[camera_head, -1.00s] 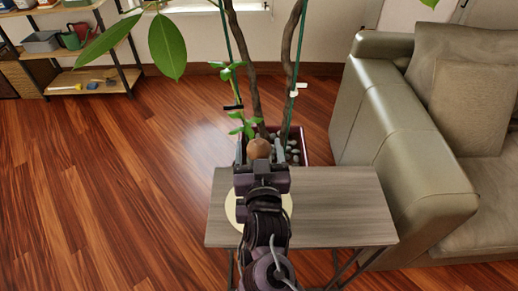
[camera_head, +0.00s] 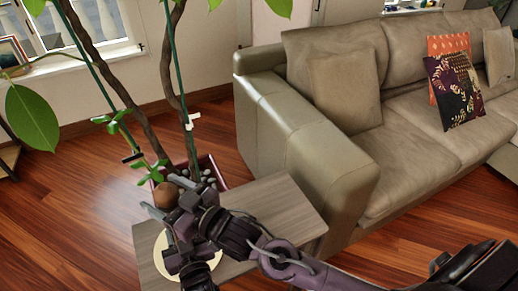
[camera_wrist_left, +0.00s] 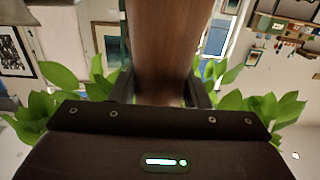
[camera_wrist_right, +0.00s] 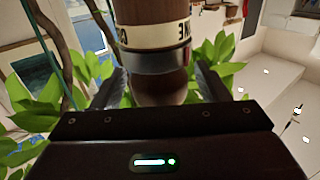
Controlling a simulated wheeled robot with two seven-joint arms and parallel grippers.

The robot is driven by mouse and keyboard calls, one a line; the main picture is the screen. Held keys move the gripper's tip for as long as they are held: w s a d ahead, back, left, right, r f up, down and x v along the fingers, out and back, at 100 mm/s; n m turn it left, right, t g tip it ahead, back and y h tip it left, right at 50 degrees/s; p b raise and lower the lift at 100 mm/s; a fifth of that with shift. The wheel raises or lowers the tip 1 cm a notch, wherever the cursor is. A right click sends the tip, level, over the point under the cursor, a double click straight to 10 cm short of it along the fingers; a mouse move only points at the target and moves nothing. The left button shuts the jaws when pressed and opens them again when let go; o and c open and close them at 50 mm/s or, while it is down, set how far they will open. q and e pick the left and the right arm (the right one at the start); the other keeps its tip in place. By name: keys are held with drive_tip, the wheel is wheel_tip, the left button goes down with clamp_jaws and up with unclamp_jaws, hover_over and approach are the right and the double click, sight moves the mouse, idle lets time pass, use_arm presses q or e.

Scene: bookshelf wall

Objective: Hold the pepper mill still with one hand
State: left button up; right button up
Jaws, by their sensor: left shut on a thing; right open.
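The pepper mill is a brown wooden thing with a round knob top (camera_head: 168,195), seen just past my right gripper (camera_head: 170,199) in the head view. My right gripper is open, with its fingers on either side of the mill's upper part. The right wrist view shows the mill's wooden body (camera_wrist_right: 150,10) with a pale lettered band and a metal ring. My left gripper (camera_wrist_left: 162,92) is shut on the mill's plain brown body (camera_wrist_left: 165,45) in the left wrist view. In the head view my arms hide most of the mill and its base.
A grey wooden side table (camera_head: 275,208) bears a round pale disc (camera_head: 160,262) under my grippers. A potted plant (camera_head: 213,169) with tall stems stands just behind it. A beige sofa (camera_head: 300,130) stands close at the right. Open wood floor (camera_head: 75,210) lies to the left.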

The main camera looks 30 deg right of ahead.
drive_tip(key=n+g+y, duration=0.5)
drive_tip(key=g, duration=0.1)
drive_tip(key=shift+d+y, duration=0.15)
drive_tip(key=shift+y, duration=0.15)
drive_tip(key=v, duration=1.2)
drive_tip(key=x, duration=1.2)
drive_tip(key=shift+a, duration=0.35)
drive_tip(key=shift+w+d+n+g+y, duration=0.1)
drive_tip(key=shift+d+n+g+y, duration=0.1)
drive_tip(key=shift+n+g+y, duration=0.35)
drive_tip(key=n+g, duration=0.2)
drive_tip(key=g, duration=0.2)
drive_tip(key=n+g+y, duration=0.1)
drive_tip(key=n+g, duration=0.2)
drive_tip(key=g, duration=0.1)
drive_tip(key=shift+d+f+n+g, duration=0.1)
drive_tip(key=shift+d+n+g, duration=0.25)
drive_tip(key=shift+g, duration=0.1)
drive_tip(key=d, duration=1.2)
drive_tip(key=w+d+f+m+t+h, duration=0.2)
drive_tip(key=w+d+f+m+t, duration=0.1)
drive_tip(key=d, duration=0.4)
drive_tip(key=w+d+f+m+t+h, duration=0.3)
drive_tip(key=w+d+f+m+t, duration=0.1)
drive_tip(key=w+d+m+t, duration=0.2)
drive_tip(key=shift+w+d+t, duration=0.9)
drive_tip(key=shift+w+t, duration=0.05)
drive_tip(key=shift+t, duration=0.05)
